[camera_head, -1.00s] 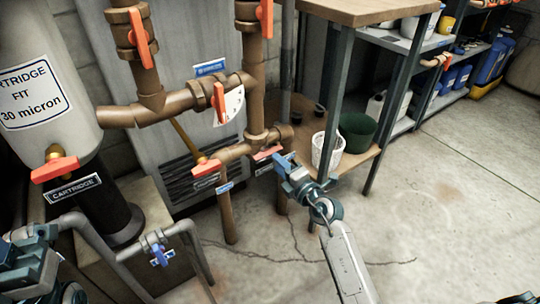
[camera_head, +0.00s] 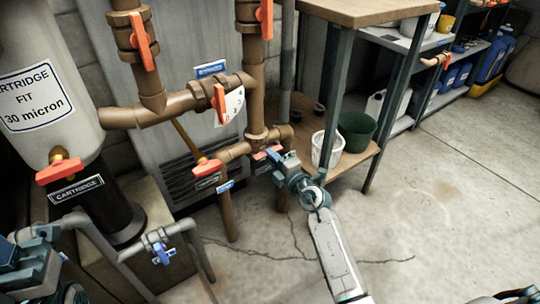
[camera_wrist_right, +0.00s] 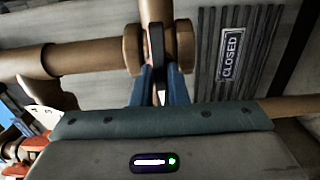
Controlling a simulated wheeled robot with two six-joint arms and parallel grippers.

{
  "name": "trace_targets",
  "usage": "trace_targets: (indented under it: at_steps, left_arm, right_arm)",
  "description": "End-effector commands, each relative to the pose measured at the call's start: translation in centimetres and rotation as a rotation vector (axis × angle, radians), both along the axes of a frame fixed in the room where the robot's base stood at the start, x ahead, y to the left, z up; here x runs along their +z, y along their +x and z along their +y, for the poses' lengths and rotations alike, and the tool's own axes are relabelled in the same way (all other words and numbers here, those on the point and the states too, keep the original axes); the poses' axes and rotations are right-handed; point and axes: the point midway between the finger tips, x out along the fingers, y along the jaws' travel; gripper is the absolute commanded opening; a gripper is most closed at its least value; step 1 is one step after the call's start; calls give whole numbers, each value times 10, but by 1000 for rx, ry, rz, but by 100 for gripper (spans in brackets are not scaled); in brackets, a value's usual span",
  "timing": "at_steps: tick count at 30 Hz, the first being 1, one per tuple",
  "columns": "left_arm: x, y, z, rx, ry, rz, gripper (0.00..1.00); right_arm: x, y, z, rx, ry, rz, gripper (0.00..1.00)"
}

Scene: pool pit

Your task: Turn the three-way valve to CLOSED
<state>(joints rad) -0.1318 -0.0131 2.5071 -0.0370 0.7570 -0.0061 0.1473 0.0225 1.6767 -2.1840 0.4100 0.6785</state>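The three-way valve is on the low brown pipe (camera_head: 238,152) in the head view. Its orange handle (camera_head: 266,153) is partly hidden by my right gripper (camera_head: 277,158). In the right wrist view the handle shows edge-on as a dark narrow bar (camera_wrist_right: 157,45) in front of the brown valve body (camera_wrist_right: 131,48). My right gripper's two blue fingers (camera_wrist_right: 159,88) stand close together on either side of this bar, with no clear gap. A CLOSED label (camera_wrist_right: 231,53) is to the right of the handle. My left arm shows at the lower left edge; its fingers cannot be made out.
Other orange-handled valves are on the pipes (camera_head: 219,103) above and on the cartridge filter (camera_head: 58,170) at left. A grey pipe with a blue tap (camera_head: 161,254) is below. A wooden bench (camera_head: 356,10) stands right behind my right gripper. The floor at right is clear.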

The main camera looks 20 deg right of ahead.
Motion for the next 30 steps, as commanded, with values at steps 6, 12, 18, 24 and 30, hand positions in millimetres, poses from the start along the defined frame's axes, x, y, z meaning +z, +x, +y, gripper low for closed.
trace_targets:
  at_steps: [6, 12, 18, 24, 30]
  left_arm:
    - [3, 0, 0, 0, -1, -11, 36]
    - [1, 1, 0, 0, -2, -6, 36]
    - [0, 0, 0, 0, -2, -5, 36]
    - [-4, 0, 0, 0, -2, -5, 36]
    - [-10, 0, 0, 0, -2, -5, 36]
  right_arm:
    - [-1, 0, 0, 0, 0, 1, 0]
    - [-1, 0, 0, 0, -7, -1, 0]
    - [-1, 0, 0, 0, -193, -65, 0]
    - [-2, 0, 0, 0, -463, -157, 0]
    - [-3, 0, 0, 1, -740, -252, 0]
